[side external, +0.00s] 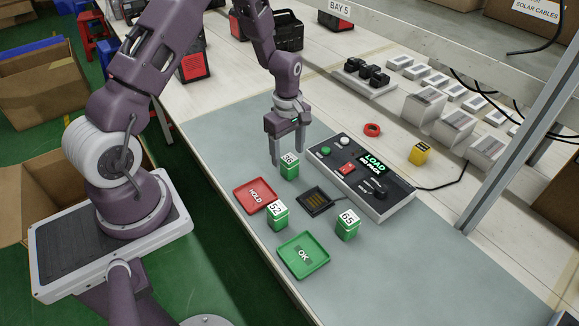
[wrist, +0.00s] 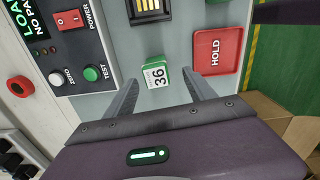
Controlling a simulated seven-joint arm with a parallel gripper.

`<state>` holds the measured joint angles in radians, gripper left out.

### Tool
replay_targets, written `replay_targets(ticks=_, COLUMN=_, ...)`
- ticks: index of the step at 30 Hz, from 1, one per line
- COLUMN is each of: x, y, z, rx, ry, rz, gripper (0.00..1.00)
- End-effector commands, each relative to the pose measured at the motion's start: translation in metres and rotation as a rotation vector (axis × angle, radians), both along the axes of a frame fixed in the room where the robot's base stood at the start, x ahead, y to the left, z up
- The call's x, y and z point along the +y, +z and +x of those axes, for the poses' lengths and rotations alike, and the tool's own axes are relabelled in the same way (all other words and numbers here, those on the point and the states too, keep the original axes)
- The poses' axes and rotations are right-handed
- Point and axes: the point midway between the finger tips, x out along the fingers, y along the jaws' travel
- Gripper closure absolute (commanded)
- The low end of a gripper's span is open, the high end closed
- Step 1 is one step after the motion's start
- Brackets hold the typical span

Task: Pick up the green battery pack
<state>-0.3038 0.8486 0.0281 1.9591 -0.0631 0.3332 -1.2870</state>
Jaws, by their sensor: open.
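Three green battery packs with white numbered tops stand on the grey mat. The one numbered 36 (side external: 290,171) is directly below my gripper (side external: 287,158), and also shows in the wrist view (wrist: 155,76). My gripper is open, pointing down, with its fingers (wrist: 163,82) apart on either side of this pack in the wrist view. I cannot tell how far the fingertips reach down beside it. The pack numbered 52 (side external: 278,217) stands between the red and green trays. The pack numbered 65 (side external: 347,226) stands further right.
The red HOLD tray (side external: 247,202) is close to the packs, and the green OK tray (side external: 293,268) is at the front. A dark socket (side external: 317,202) with gold contacts lies among them. A control panel (side external: 372,199) with switches stands behind. A yellow block (side external: 419,153) sits further back.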

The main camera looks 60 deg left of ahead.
Motion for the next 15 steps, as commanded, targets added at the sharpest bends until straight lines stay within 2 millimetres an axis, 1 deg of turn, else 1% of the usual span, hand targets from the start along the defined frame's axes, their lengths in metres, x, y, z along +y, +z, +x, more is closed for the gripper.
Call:
replay_targets(ticks=3, x=0.001, y=-0.021, z=0.004, rx=0.003, ry=-0.002, rz=-0.001, gripper=0.36)
replay_targets(ticks=7, x=0.002, y=-0.044, z=0.006, rx=0.003, ry=-0.003, rz=-0.001, gripper=0.36)
replay_targets(ticks=10, x=0.002, y=-0.051, z=0.006, rx=0.002, ry=-0.003, rz=-0.001, gripper=0.36)
replay_targets(ticks=15, x=0.002, y=-0.051, z=0.007, rx=0.001, ry=-0.004, rz=-0.001, gripper=0.36)
